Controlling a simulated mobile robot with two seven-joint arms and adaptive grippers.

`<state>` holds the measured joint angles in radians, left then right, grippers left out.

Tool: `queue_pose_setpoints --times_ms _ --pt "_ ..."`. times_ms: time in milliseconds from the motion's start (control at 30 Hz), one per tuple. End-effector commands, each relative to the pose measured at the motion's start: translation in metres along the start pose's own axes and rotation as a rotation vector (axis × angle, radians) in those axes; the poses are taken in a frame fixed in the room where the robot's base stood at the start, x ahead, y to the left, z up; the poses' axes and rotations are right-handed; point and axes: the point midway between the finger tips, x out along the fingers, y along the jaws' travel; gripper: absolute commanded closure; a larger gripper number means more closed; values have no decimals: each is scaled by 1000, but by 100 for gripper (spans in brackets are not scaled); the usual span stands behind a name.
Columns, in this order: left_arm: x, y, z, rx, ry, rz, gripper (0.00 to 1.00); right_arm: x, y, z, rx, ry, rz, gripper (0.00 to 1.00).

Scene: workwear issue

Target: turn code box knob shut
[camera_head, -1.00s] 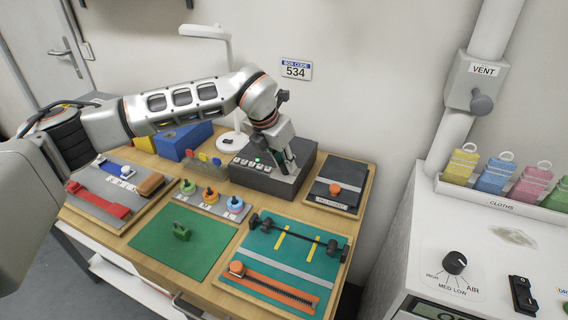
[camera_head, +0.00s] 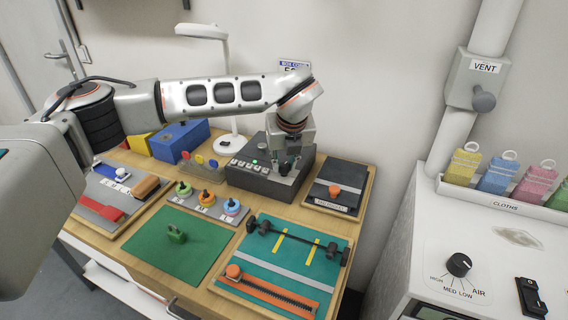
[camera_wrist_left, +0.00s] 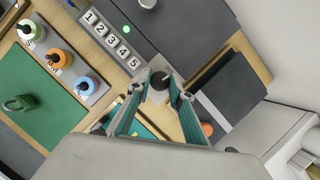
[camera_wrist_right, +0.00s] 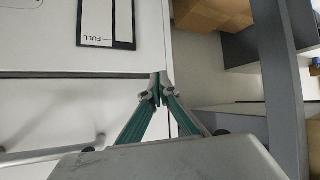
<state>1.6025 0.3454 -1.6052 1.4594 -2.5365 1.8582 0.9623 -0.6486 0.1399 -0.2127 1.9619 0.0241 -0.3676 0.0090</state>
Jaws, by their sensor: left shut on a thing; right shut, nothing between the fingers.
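The dark grey code box (camera_head: 232,176) stands at the back of the wooden table. It has a row of numbered keys (camera_wrist_left: 112,40) and a lit green light (camera_wrist_left: 127,29). Its round black knob (camera_wrist_left: 160,79) lies between my left fingertips in the left wrist view. My left gripper (camera_head: 285,170) points down over the box's right part and is shut on the knob. In the head view the fingers mostly hide the knob. My right gripper (camera_wrist_right: 159,91) is shut and empty, away from the box, beside a white cabinet; it shows only in the right wrist view.
A panel with an orange knob (camera_head: 335,189) lies right of the box. Coloured knobs (camera_head: 207,198), a green mat (camera_head: 160,250) and a teal board (camera_head: 258,262) lie in front. A white lamp (camera_head: 228,90) stands behind, close to my left arm.

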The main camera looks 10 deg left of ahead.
Motion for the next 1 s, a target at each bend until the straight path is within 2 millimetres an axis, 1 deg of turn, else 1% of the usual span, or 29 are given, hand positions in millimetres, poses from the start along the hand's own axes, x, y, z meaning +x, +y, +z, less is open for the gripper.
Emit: queue_pose_setpoints --times_ms 200,367,900,933,967,1000 --pt "-1 -2 2 -105 -4 41 100 0 0 1 0 -1 0 100" --pt "-1 -2 1 -148 -2 58 100 1 0 2 0 -1 0 100" --pt "-1 -2 1 -170 -1 68 100 1 0 2 0 -1 0 100" --pt "-1 -2 1 -170 -1 68 74 1 0 2 0 -1 0 100" --pt "-1 -2 1 -170 -1 68 66 1 0 2 0 -1 0 100" --pt "-1 -2 1 -170 -1 68 63 1 0 2 0 -1 0 100"
